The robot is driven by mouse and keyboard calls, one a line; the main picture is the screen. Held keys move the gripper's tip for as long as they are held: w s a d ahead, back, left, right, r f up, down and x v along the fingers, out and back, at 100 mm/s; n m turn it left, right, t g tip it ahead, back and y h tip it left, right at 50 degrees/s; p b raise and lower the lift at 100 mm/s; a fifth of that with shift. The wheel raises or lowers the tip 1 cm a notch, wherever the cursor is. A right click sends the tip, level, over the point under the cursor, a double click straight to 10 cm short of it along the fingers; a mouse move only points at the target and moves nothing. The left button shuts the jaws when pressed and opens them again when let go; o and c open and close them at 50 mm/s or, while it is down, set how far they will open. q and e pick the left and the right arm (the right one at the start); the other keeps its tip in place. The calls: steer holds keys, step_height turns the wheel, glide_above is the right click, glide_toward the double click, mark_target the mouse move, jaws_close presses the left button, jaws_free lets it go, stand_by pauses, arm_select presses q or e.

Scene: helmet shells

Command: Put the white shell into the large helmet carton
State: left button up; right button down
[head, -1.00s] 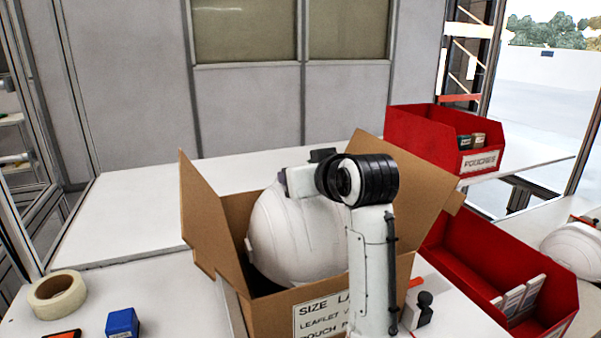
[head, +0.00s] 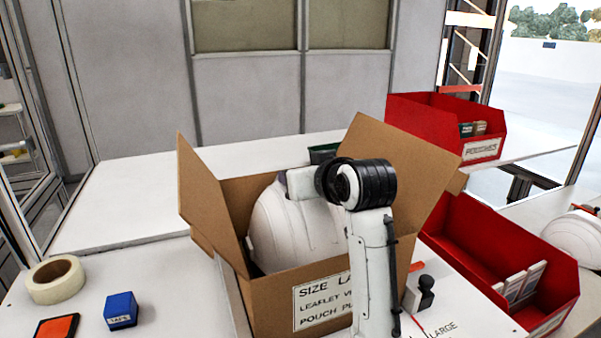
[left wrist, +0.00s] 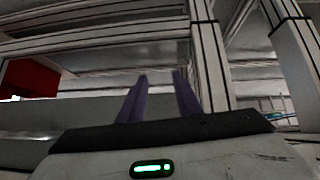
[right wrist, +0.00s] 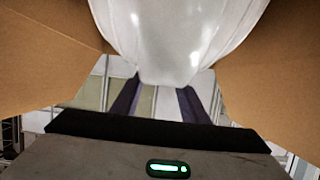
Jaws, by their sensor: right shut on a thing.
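The large helmet carton (head: 275,307) stands open on the bench, with flaps raised at left and right and a "SIZE LA..." label on its front. The white shell (head: 290,235) is between the carton walls, its upper part above the front rim. My right gripper (right wrist: 160,84) is shut on the shell's edge, and the shell (right wrist: 175,35) hangs in front of it between cardboard flaps. In the head view my right arm hides the shell's right side. The shell's underside is hidden by the carton front. My left gripper (left wrist: 160,76) is open and empty, outside the head view.
Red bins stand at right (head: 490,265) and back right (head: 435,130). Another white shell (head: 577,238) lies at far right. A tape roll (head: 55,280), a blue box (head: 121,310) and an orange-black item (head: 57,327) lie at left. A black-topped stamp (head: 425,292) stands right of the carton.

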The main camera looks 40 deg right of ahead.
steer(key=shift+f+b, duration=0.65)
steer(key=shift+f, duration=0.65)
steer(key=c, duration=1)
jaws_free()
steer(key=shift+c, duration=0.2)
steer(key=shift+o, duration=0.3)
steer(key=shift+f, duration=0.15)
steer(key=shift+s, duration=0.1)
